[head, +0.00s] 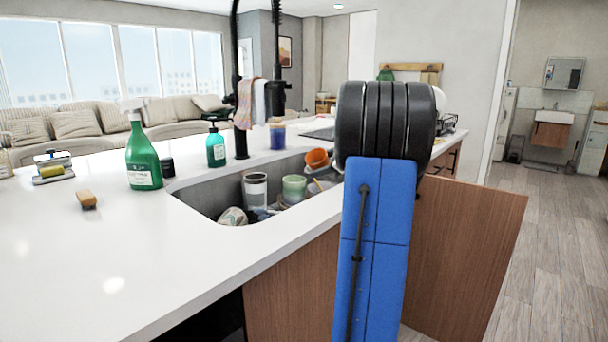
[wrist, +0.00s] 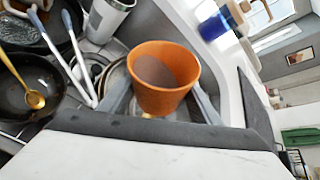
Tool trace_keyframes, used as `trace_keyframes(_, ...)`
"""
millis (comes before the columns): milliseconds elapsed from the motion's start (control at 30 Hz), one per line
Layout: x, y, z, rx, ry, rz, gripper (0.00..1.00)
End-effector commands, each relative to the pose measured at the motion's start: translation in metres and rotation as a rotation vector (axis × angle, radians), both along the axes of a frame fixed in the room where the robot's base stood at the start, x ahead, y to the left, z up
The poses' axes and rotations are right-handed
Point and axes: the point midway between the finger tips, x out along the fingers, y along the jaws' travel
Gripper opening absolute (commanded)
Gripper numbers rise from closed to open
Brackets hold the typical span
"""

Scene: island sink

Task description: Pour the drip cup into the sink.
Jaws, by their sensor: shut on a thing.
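The orange drip cup (wrist: 160,88) is in the middle of the wrist view, with its mouth towards the camera and a dark grey-brown inside. My gripper (wrist: 160,104) is shut on it, one grey finger on each side. In the head view the cup (head: 317,158) is tilted above the right part of the sink (head: 200,196). My arm hides most of my gripper there. I cannot tell whether liquid is in the cup or flowing out.
A metal tumbler (head: 255,189), a green cup (head: 294,188) and a patterned bowl (head: 233,217) are in the sink. A black faucet (head: 240,143), a teal soap bottle (head: 215,148) and a green spray bottle (head: 142,158) stand behind it.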

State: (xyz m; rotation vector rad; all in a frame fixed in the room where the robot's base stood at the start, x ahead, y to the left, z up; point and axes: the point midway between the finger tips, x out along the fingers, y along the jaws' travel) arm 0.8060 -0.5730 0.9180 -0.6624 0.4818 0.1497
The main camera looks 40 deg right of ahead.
Motion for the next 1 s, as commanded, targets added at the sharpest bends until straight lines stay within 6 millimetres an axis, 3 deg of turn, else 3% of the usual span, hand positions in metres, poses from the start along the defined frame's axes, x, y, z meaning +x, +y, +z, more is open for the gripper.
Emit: trace_keyframes(1000,-0.001,0.007,0.013,-0.195,-0.009,0.001,0.35)
